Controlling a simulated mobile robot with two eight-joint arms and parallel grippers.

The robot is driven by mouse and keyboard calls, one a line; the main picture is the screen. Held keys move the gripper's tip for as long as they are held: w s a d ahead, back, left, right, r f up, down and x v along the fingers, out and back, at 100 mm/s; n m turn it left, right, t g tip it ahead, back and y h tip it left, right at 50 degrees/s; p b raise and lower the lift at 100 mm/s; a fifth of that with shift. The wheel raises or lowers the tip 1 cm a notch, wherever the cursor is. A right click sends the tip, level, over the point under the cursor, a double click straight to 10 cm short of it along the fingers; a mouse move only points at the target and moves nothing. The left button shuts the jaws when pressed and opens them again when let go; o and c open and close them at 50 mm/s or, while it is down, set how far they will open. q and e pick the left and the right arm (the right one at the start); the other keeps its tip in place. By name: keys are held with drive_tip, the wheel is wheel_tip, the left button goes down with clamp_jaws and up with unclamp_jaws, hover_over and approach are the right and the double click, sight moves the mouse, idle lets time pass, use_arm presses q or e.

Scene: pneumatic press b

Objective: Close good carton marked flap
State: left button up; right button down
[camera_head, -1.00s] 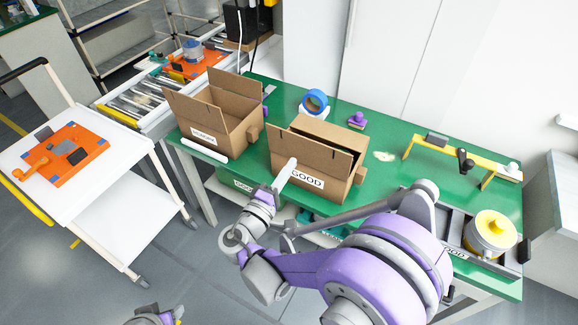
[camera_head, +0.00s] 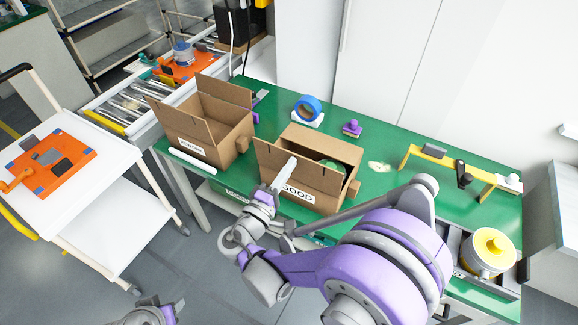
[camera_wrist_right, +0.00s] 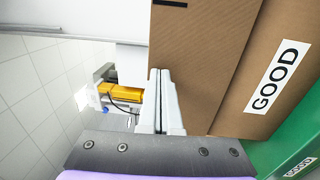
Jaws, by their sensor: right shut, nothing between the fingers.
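The GOOD carton (camera_head: 322,203) stands on the green table, its top at least partly open, with something green visible inside. Its near flap (camera_head: 275,165) stands up, tilted outward, above the GOOD label. In the right wrist view, cardboard (camera_wrist_right: 200,50) fills the right half, with a black mark at its top edge. My right gripper (camera_head: 291,162) is shut and empty, with its fingers in front of the near flap. The fingers (camera_wrist_right: 160,75) overlap the cardboard's left edge in the wrist view; I cannot tell whether they touch it. My left gripper cannot be made out; only a bit of arm shows at the bottom.
A second open carton (camera_head: 212,150) stands to the left. Blue tape (camera_head: 307,107) and a purple stamp (camera_head: 352,128) lie behind the GOOD carton. A yellow-framed fixture (camera_head: 430,152) and a yellow-topped part (camera_head: 488,250) are on the right. A white cart (camera_head: 95,215) stands left.

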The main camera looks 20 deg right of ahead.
sight(295, 155)
use_arm(q)
drive_tip(key=shift+r, duration=0.15)
use_arm(e)
drive_tip(key=shift+d+r, duration=0.1)
drive_tip(key=w+d+g+y+p, duration=0.1)
drive_tip(key=p, duration=0.1)
drive_tip(key=w+d+r+g+y+p, duration=0.1)
drive_tip(key=p, duration=0.1)
drive_tip(key=shift+w+d+r+y, duration=0.2)
drive_tip(key=shift+d+r+y, duration=0.1)
drive_tip(key=shift+y, duration=0.1)
drive_tip(key=w+d+f+g+y, duration=0.2)
drive_tip(key=g+y, duration=0.1)
drive_tip(key=w+d+f+g+y, duration=0.2)
drive_tip(key=d+g+y, duration=0.1)
drive_tip(key=y, duration=0.1)
drive_tip(key=w+d+f+g+y, duration=0.3)
drive_tip(key=shift+d+f+g+y, duration=0.1)
drive_tip(key=shift+g+y, duration=0.3)
use_arm(q)
drive_tip(key=r, duration=0.2)
drive_tip(key=w+r, duration=0.1)
drive_tip(key=r, duration=0.1)
drive_tip(key=shift+w+r, duration=0.1)
drive_tip(key=shift+r, duration=0.05)
use_arm(e)
drive_tip(key=shift+w+d+f, duration=0.1)
drive_tip(key=shift+w+f, duration=0.05)
drive_tip(key=shift+f, duration=0.2)
